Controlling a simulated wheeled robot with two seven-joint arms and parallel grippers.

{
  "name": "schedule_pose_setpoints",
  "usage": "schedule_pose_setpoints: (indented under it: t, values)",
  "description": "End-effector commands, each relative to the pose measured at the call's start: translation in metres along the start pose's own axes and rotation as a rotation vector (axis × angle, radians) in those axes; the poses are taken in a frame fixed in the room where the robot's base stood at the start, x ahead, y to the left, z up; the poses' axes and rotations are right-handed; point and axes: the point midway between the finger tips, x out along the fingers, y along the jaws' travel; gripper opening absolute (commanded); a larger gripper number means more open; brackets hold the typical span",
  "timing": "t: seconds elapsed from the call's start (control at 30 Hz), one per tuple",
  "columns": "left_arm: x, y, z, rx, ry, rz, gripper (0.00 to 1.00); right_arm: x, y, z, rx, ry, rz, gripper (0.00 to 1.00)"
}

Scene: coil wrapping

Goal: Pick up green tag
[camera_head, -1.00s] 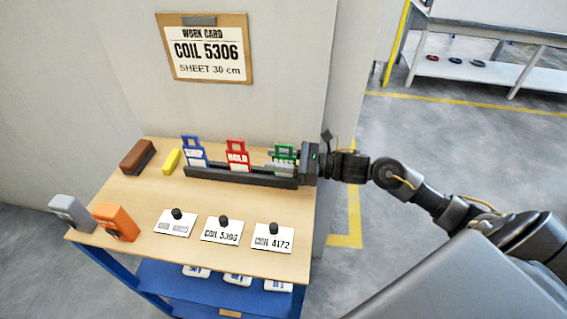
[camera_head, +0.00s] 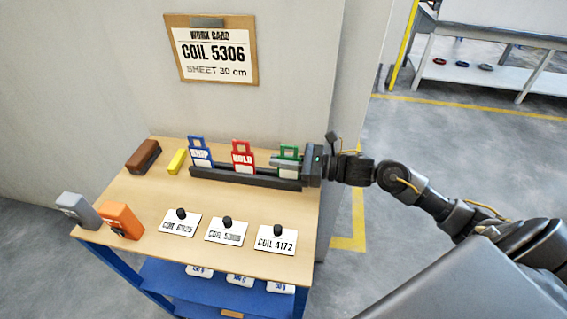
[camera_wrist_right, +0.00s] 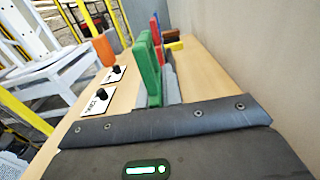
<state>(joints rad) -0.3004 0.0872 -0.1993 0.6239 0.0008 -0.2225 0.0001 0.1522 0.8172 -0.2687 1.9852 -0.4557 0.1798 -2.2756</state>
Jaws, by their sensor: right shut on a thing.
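The green tag (camera_head: 289,154) stands at the right end of the black rack (camera_head: 230,176) on the wooden table. It also shows upright in the right wrist view (camera_wrist_right: 148,68). My right gripper (camera_head: 287,163) reaches in from the right and is shut on the green tag, hiding part of its lower face. The tag still looks to be at the rack; whether its foot is clear of the slot cannot be seen. A red tag (camera_head: 243,157) and a blue tag (camera_head: 200,152) stand in the same rack to the left. My left gripper is not in view.
Cards with black knobs, among them the COIL 4172 card (camera_head: 276,239), lie along the table's front. A brown block (camera_head: 143,157), a yellow block (camera_head: 177,161), a grey device (camera_head: 77,209) and an orange device (camera_head: 121,221) stand at the left. A wall with a work card (camera_head: 212,52) rises behind.

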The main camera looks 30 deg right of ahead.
Motion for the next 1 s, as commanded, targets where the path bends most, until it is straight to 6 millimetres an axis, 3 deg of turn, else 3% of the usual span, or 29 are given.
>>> schedule_pose_setpoints:
  t: [0.23, 0.53, 0.7, 0.87, 1.0]
  values:
    - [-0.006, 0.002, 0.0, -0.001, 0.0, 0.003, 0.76, 0.0, 0.0, 0.033, -0.005, -0.001, 0.001, 0.0]
    - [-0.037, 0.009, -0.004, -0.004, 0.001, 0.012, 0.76, -0.033, 0.043, 0.095, -0.002, 0.003, 0.004, 0.0]
    - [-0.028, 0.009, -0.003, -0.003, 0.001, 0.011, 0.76, -0.059, 0.077, 0.104, 0.002, 0.005, 0.005, 0.0]
    - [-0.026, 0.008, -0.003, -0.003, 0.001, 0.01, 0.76, -0.074, 0.096, 0.116, 0.001, 0.004, 0.003, 0.0]
    - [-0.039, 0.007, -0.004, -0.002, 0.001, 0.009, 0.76, -0.081, 0.103, 0.125, 0.004, 0.001, 0.0, 0.0]
